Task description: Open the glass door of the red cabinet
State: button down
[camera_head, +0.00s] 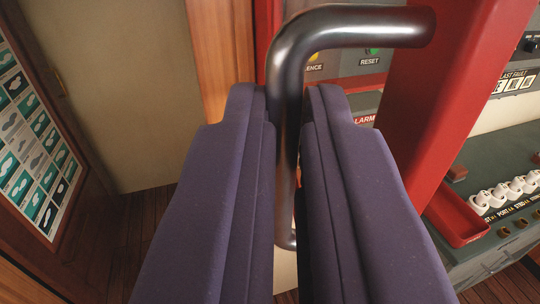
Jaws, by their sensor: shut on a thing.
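A dark metal bar handle (287,80) stands upright in the middle of the view. Its top bends right to the red door frame (440,100) of the cabinet, and its lower end shows below between my fingers. My gripper (284,115) has its two purple padded fingers on either side of the upright bar, shut on it. Behind the handle, a grey panel (345,60) with a yellow and a green button and "RESET" and "ALARM" labels shows inside the red frame. The fingers hide the lower part of the cabinet and door.
A framed chart (35,135) with green and white pictures hangs on the left wall. A console (500,200) with a red tray (457,217) and several white knobs stands at the right. Wooden floor (140,235) shows at the lower left, clear.

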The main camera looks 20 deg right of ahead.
jog(key=shift+w+r, duration=0.15)
jog(key=c, duration=1.4)
grip_release()
jog(key=shift+o, duration=0.9)
jog(key=shift+w+d, duration=0.3)
jog(key=shift+w, duration=0.1)
jog(key=b+v, duration=0.1)
jog(key=v, duration=0.7)
